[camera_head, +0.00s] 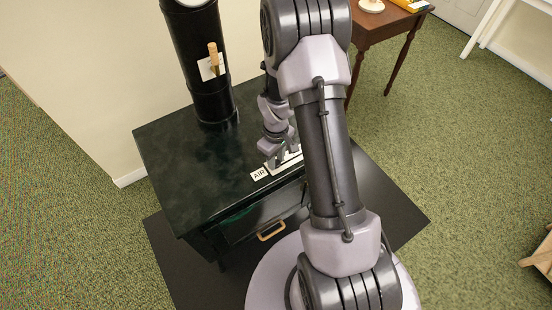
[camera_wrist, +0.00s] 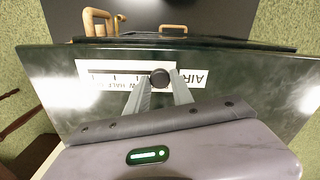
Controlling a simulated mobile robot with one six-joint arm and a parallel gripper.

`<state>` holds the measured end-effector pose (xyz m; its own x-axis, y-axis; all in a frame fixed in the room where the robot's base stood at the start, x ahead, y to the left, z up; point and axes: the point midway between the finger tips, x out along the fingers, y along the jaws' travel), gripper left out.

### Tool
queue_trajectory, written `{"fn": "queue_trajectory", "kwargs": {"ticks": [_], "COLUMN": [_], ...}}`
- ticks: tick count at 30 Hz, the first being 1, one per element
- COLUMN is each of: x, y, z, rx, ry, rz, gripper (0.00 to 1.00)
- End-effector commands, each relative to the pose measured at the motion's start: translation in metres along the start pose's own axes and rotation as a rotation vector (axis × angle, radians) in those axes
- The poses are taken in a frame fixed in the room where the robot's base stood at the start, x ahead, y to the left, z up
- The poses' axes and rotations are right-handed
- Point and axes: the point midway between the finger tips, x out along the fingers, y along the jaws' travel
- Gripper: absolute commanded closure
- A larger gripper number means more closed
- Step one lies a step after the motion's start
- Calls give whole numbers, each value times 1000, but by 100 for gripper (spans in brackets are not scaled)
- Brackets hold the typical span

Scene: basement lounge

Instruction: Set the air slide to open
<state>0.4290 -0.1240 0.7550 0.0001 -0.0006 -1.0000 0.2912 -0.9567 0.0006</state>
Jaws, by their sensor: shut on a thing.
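The air slide is a white plate (camera_wrist: 112,72) with a dark slot and tick marks, on top of a dark green stove (camera_wrist: 60,60). In the wrist view its round black knob (camera_wrist: 160,78) is at the right end of the visible slot, near the upside-down AIR label (camera_wrist: 190,78). The plate's lettering is upside down and partly hidden by a finger. My gripper (camera_wrist: 160,88) has one finger on each side of the knob and is shut on it. In the head view, my gripper (camera_head: 277,158) is down at the plate, beside the AIR label (camera_head: 259,174), and hides the knob.
A black flue pipe (camera_head: 205,75) with a wooden-handled lever (camera_head: 213,55) rises from the stove's back. A wooden handle (camera_head: 271,231) is on the stove's front, above a black floor mat (camera_head: 395,205). A brown wooden table (camera_head: 385,25) stands behind my arm.

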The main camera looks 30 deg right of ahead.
Motion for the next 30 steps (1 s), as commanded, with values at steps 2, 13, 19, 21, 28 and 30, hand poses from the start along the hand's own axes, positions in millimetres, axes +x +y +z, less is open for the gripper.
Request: {"fn": "queue_trajectory", "kwargs": {"ticks": [2, 13, 19, 21, 28, 30], "x": [0, 0, -1, -1, -1, 0], "y": [0, 0, 19, 38, 96, 108], "z": [0, 0, 5, 10, 26, 28], "rx": [0, 0, 4, 7, 3, 2], "ry": [0, 0, 0, 0, 0, 1], "rz": [0, 0, 0, 0, 0, 0], "gripper": [100, 100, 100, 100, 100, 100]}}
